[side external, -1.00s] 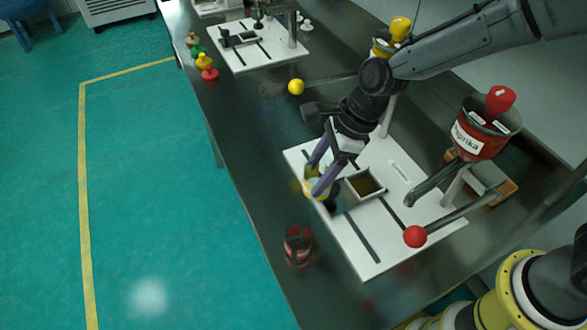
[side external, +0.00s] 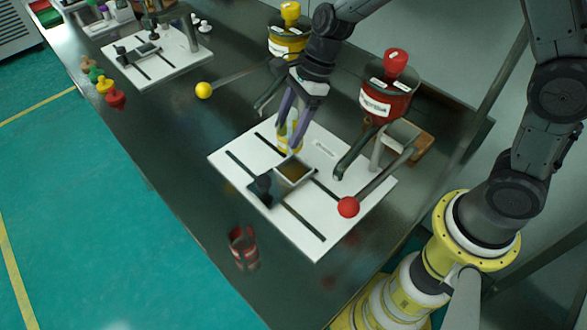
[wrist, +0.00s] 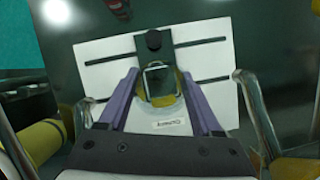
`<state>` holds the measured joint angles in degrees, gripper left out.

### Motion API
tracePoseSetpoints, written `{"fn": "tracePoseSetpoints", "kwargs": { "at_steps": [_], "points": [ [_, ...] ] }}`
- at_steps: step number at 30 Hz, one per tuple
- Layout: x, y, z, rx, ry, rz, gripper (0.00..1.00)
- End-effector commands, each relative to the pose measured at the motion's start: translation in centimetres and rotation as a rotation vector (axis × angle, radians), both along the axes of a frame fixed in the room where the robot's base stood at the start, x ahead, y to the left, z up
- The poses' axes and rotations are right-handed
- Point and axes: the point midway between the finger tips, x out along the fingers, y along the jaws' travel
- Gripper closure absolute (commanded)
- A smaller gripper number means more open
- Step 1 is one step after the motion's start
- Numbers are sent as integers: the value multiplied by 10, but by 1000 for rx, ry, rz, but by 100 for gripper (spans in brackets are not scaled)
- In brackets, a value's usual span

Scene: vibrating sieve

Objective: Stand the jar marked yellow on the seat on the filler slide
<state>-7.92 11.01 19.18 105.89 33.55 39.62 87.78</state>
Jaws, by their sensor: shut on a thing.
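My gripper (side external: 287,135) has its two purple fingers shut on the jar marked yellow (side external: 289,145), a clear jar with a yellow band. The jar looks roughly upright, over the white board and just behind the square tray in the side view. Whether its base touches the board is not clear. In the wrist view the jar's yellow edge (wrist: 181,84) shows between the fingers. The square tray (side external: 309,172), with brown contents, joins a dark slide plate with a black knob (side external: 264,186). I cannot make out the seat clearly; the jar and fingers partly cover that area.
A red-banded jar (side external: 243,248) stands on the dark table by its front edge. A red hopper (side external: 385,100) and a red-ball lever (side external: 348,207) are close on the right. A yellow hopper (side external: 287,42) and yellow-ball lever (side external: 203,90) are behind. Another white board (side external: 165,62) is far left.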

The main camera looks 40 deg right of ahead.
Motion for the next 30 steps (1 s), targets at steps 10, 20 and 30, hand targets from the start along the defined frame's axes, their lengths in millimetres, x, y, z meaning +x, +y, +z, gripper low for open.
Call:
{"fn": "tracePoseSetpoints", "kwargs": {
  "at_steps": [10, 20, 30],
  "points": [
    [6, -18, -38, 0, 7, -49, 89],
    [6, -18, -75, -1, 5, -49, 89],
    [6, -18, -101, -1, 1, -48, 89]
  ]
}}
